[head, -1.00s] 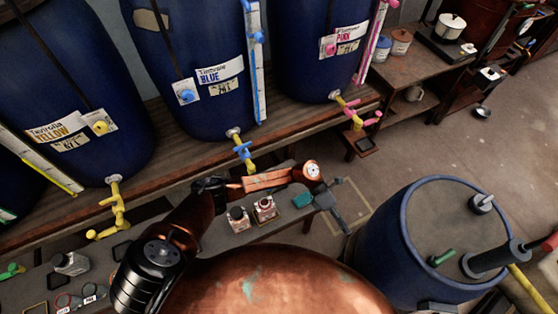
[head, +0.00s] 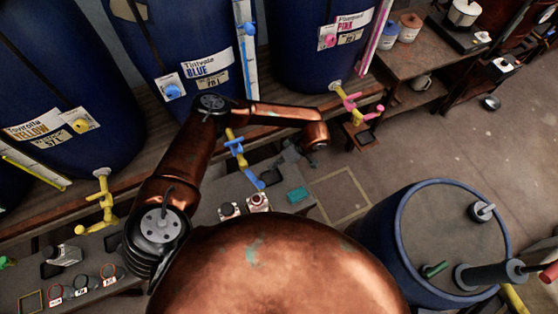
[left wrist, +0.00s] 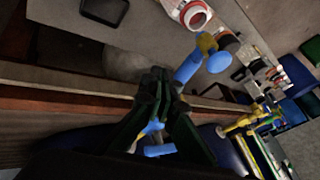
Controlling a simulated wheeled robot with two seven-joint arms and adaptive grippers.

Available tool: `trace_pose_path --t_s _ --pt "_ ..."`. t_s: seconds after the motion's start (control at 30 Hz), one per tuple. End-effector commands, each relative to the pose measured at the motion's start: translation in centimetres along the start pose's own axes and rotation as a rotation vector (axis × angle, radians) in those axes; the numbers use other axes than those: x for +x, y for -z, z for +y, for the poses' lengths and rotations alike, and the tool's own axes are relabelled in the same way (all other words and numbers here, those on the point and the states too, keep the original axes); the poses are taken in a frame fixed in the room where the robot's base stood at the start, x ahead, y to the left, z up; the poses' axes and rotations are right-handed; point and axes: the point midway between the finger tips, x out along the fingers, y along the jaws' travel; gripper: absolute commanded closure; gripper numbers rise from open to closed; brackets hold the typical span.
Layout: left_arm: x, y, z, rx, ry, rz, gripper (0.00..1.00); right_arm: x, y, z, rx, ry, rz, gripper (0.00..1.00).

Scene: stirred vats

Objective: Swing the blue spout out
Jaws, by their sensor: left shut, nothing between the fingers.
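The blue spout (head: 251,175) extends from the yellow pipe (head: 229,134) of the vat labelled BLUE (head: 206,67), pointing down-right over the bench. A blue handle (head: 235,148) sits higher on that pipe. My left gripper (head: 283,160) is shut and empty, just right of the spout. In the left wrist view its fingertips (left wrist: 158,84) are close to the blue spout (left wrist: 188,68); whether they touch cannot be told. The blue handle (left wrist: 155,149) shows partly behind the fingers, which hide the middle of the pipe. My right gripper is out of view.
The yellow tap (head: 105,200) is at left and the pink tap (head: 355,104) at right. Small jars (head: 258,202) and a teal block (head: 298,195) are on the bench below the spout. A blue drum (head: 397,240) stands at right. Floor between is clear.

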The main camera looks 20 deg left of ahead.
Motion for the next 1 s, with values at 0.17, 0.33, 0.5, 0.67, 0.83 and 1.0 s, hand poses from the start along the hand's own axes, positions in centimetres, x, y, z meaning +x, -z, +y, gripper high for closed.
trace_pose_path --t_s 0.17,0.33,0.5,0.67,0.83,1.0 --pt "3.6 0.0 -0.3 0.000 0.003 -0.002 1.00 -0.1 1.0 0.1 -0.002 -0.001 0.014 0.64" --pt "4.7 -0.1 -2.4 -0.001 0.000 -0.003 1.00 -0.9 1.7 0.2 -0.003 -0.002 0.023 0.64" --pt "5.4 -0.2 -3.3 -0.003 0.000 -0.003 1.00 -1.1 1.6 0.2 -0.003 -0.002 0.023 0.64" --pt "5.6 -0.2 -3.4 -0.003 0.000 -0.003 1.00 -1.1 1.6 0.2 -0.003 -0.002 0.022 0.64" --pt "5.5 -0.2 -3.4 -0.003 0.000 -0.003 1.00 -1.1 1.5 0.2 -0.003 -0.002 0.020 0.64" --pt "6.0 0.3 -4.6 0.012 -0.007 0.006 1.00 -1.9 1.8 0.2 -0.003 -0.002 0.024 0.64"
